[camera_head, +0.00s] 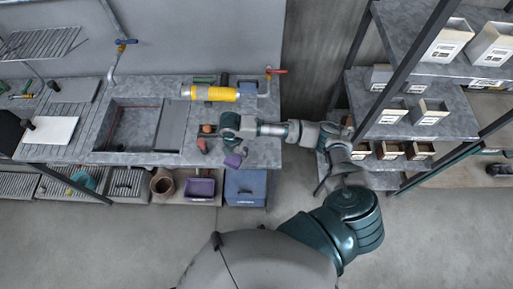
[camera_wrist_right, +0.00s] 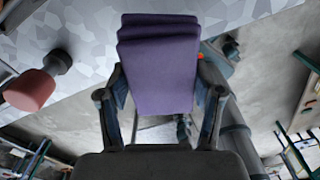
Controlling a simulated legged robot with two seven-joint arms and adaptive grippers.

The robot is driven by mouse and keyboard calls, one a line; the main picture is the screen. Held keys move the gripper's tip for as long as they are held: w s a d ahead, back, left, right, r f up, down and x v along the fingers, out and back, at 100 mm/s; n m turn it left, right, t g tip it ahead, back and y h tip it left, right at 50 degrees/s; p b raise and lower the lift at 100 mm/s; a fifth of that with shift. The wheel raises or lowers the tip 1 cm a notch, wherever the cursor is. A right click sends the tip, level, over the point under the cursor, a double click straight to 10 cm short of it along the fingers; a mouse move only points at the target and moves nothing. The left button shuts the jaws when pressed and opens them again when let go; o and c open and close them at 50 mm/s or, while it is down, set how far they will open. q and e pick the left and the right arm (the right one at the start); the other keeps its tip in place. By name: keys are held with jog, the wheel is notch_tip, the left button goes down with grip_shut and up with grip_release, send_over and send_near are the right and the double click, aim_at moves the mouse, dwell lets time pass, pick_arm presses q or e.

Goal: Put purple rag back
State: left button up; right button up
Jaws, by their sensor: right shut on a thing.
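The purple rag (camera_wrist_right: 160,70) fills the middle of the right wrist view as a folded, layered block. It also shows small in the head view (camera_head: 233,160), at the front edge of the worktop. My right gripper (camera_wrist_right: 162,105) has one finger on each side of the rag and is shut on it. In the head view my right gripper (camera_head: 229,143) reaches in from the right over the worktop's right end, partly hiding what lies under it. My left gripper is not in view.
The grey worktop (camera_head: 262,152) holds a yellow cylinder (camera_head: 215,93) and a sink (camera_head: 130,128). A reddish-headed item (camera_wrist_right: 30,90) lies beside the rag. Shelves with small boxes (camera_head: 430,112) stand right.

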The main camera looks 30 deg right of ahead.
jog(key=p, duration=0.1)
send_over(255, 154)
jog(key=a, duration=0.1)
jog(key=shift+w+f, duration=0.1)
jog(key=shift+f, duration=0.2)
jog(key=shift+d, duration=0.2)
jog(key=shift+d+f, duration=0.1)
jog(key=shift+f, duration=0.1)
jog(key=f, duration=0.3)
jog(key=shift+d+f+p, duration=0.1)
jog(key=shift+d+p, duration=0.2)
jog(key=shift+p, duration=0.05)
jog(key=shift+d+f, duration=0.1)
jog(key=shift+d, duration=0.1)
jog(key=o, duration=1.1)
jog(key=shift+c, duration=0.2)
jog(key=shift+o, duration=0.7)
jog(key=shift+a, duration=0.1)
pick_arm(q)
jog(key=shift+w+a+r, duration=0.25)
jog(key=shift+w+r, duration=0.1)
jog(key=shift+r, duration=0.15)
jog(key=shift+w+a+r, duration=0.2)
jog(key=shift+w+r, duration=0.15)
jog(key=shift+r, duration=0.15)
pick_arm(e)
jog(key=shift+a, duration=0.2)
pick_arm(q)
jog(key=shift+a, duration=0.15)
